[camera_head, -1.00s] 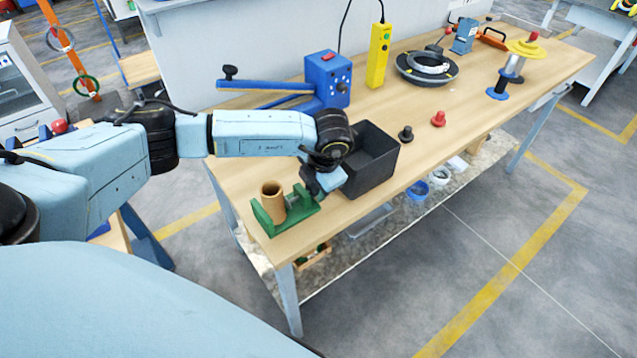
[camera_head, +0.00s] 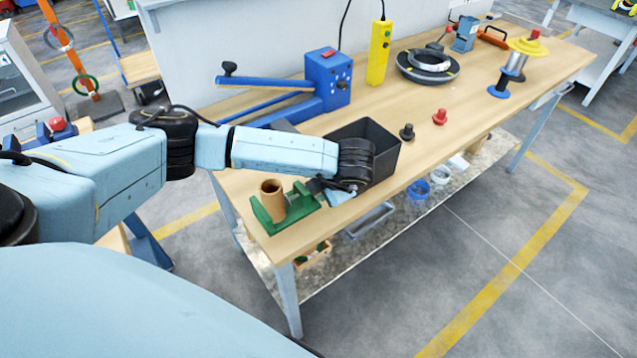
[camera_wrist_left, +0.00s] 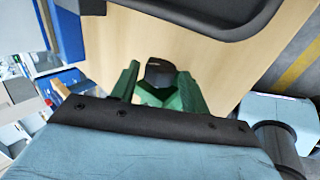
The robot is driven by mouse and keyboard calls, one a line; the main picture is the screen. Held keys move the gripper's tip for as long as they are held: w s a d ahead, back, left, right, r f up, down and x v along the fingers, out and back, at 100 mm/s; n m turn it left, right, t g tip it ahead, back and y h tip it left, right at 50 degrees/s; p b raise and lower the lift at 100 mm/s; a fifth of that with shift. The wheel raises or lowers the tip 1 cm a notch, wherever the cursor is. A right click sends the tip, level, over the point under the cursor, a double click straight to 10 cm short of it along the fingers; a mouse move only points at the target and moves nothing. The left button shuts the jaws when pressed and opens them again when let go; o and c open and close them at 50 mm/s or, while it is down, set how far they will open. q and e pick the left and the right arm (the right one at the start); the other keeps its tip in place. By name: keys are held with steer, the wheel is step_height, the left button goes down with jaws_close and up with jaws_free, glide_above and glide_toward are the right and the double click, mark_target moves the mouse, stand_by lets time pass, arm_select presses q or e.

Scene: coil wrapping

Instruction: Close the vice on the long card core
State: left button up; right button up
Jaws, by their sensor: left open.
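The green vice (camera_head: 262,216) sits at the near left corner of the bench. The brown card core (camera_head: 272,200) stands upright between its jaws; I cannot tell whether both jaws touch it. My left gripper (camera_head: 322,190) is open at the right end of the vice, close to its screw side. The wrist and fingers hide the vice handle, and contact is unclear. In the left wrist view the green vice (camera_wrist_left: 188,96) shows beyond the dark-edged blue wrist part, with a dark rounded piece between its green sides. My right gripper is not in view.
A black open bin (camera_head: 385,165) stands just behind and right of my left wrist. A blue machine with a long arm (camera_head: 327,80) stands behind. Black and red knobs (camera_head: 439,117) lie farther right. The bench's front edge is close to the vice.

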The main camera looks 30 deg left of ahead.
arm_select(q)
steer(key=shift+c, duration=0.4)
steer(key=c, duration=0.5)
steer(key=shift+a+r+g+h, duration=0.1)
steer(key=shift+a+g+h, duration=0.25)
steer(key=shift+h, duration=0.35)
steer(key=shift+g+h, duration=0.45)
steer(key=shift+h, duration=0.55)
steer(key=shift+w+a+g+h+b, duration=0.15)
steer(key=shift+a+g+h, duration=0.1)
steer(key=shift+h, duration=0.3)
steer(key=shift+w+a+g+h+b, duration=0.15)
steer(key=shift+g+h, duration=0.1)
steer(key=shift+h, duration=0.3)
steer(key=shift+s+h, duration=0.1)
steer(key=shift+h, duration=0.5)
